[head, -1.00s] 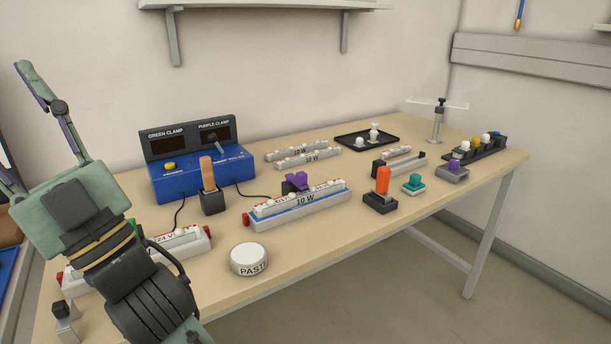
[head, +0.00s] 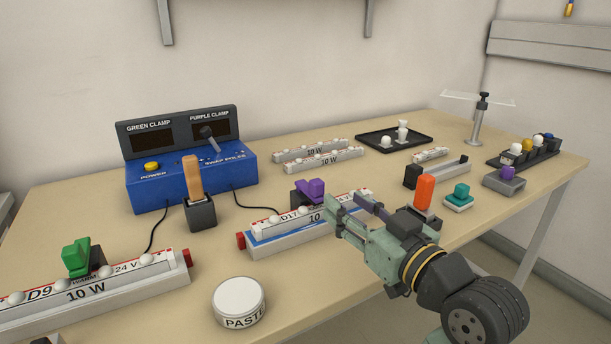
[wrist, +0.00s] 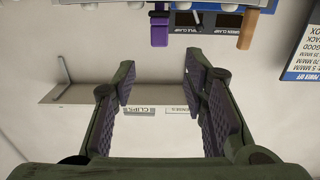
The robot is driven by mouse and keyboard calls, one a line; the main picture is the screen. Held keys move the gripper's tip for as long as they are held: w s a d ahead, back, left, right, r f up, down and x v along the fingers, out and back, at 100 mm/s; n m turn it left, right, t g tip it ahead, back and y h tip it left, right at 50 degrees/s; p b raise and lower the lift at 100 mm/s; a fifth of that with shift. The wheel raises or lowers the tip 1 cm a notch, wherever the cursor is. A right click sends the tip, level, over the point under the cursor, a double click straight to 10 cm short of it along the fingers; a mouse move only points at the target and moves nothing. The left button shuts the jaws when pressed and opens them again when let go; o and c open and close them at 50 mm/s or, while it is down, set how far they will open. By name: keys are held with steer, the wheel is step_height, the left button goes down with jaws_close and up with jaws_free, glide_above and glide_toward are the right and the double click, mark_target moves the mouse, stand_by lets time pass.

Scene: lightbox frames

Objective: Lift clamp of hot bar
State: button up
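The near-left bar (head: 95,293), marked D9, WARM, 24 V and 10 W, carries a green clamp (head: 78,258). A second bar (head: 285,235), marked 10 W, carries a purple clamp (head: 309,190); its right end is hidden behind my gripper. The WARM mark is on the green-clamp bar; I cannot read a heat mark on the other. My gripper (head: 336,212) is in front of the purple-clamp bar's right part, fingers pointing left. The wrist view shows the gripper (wrist: 158,90) open and empty, with the purple clamp (wrist: 159,28) beyond, upside down.
A blue power box (head: 190,178) with dark displays stands behind, its cables running to the bars. A wooden-handled tool (head: 192,175) stands in a black holder. A paste tin (head: 239,297) sits in front. An orange-handled tool (head: 425,192) stands right, near my arm.

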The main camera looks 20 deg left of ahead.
mark_target(320, 184)
steer(key=p+x, duration=0.1)
steer(key=x, duration=0.9)
steer(key=shift+w+a+p, duration=0.2)
steer(key=shift+w+p, duration=0.05)
steer(key=shift+p, duration=0.05)
steer(key=shift+c, duration=0.4)
jaws_close()
